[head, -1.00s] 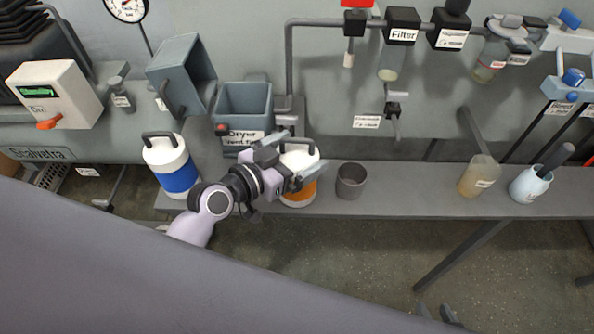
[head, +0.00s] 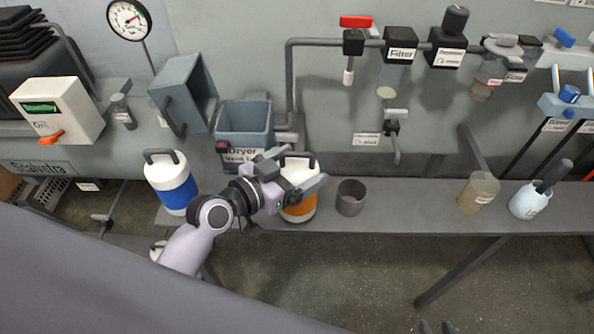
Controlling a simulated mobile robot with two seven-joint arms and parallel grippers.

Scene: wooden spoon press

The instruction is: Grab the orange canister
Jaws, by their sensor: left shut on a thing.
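The orange canister (head: 299,211), white on top with an orange band and a dark handle, stands upright on the grey bench. My left gripper (head: 297,171) reaches in from the left and is shut on the canister near its top. The gripper and wrist hide part of the lid and the left side; the exact contact is hard to see.
A blue-banded white canister (head: 173,185) stands just left of my left arm. A grey cup (head: 350,198) stands close to the right of the orange canister. A dryer bin (head: 245,121) is behind. The bench (head: 410,208) is clear between cup and beaker (head: 478,193).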

